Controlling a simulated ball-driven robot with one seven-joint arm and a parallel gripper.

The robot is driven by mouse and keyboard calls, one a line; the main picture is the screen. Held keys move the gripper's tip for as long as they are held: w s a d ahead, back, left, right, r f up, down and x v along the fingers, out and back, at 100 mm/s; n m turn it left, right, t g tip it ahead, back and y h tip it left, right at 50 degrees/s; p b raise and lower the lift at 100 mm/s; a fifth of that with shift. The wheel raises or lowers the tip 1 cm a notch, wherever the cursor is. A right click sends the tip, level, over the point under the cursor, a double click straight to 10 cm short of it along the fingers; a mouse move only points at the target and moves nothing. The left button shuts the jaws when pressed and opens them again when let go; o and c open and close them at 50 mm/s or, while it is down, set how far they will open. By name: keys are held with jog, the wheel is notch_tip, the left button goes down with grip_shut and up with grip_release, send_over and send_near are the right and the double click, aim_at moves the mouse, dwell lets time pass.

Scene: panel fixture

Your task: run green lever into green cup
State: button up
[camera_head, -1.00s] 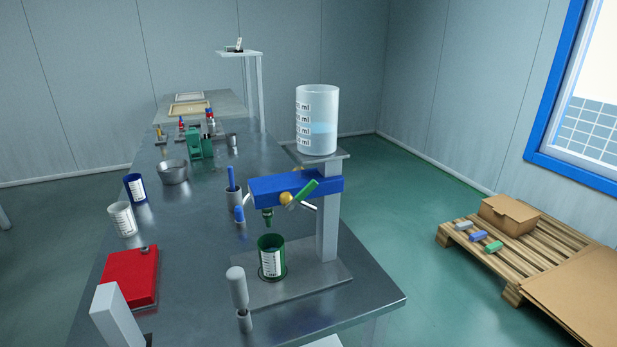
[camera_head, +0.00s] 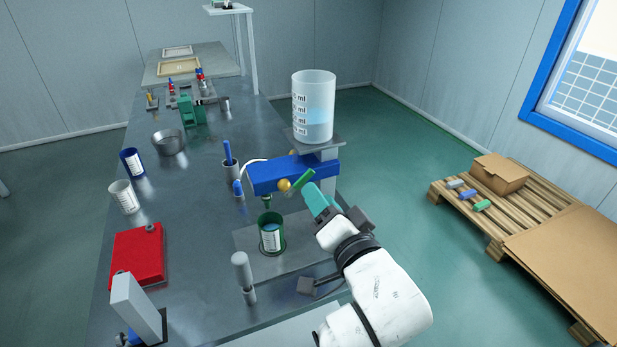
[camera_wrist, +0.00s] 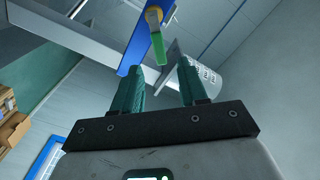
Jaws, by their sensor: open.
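The green lever (camera_head: 304,181) slants up to the right from a yellow hub (camera_head: 284,185) on the front of the blue block (camera_head: 265,176). The green cup (camera_head: 271,247) stands upright on the grey base plate, below the block's green spout (camera_head: 266,202). A pale bluish patch shows inside the cup; I cannot tell what it is. My gripper (camera_head: 314,193) is open close to the lever's free end. In the wrist view, the lever (camera_wrist: 157,46) points into the gap between the open fingertips (camera_wrist: 161,72). Contact is not clear.
A clear tank (camera_head: 314,105) with bluish liquid stands above the block on a post. A grey-handled tool (camera_head: 242,272) stands in a holder left of the base plate. A red box (camera_head: 138,255), white cup (camera_head: 124,197) and blue cup (camera_head: 133,163) are further left.

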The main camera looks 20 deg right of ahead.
aim_at(306, 179)
jog(key=w, duration=0.6)
grip_shut()
dwell(0.3)
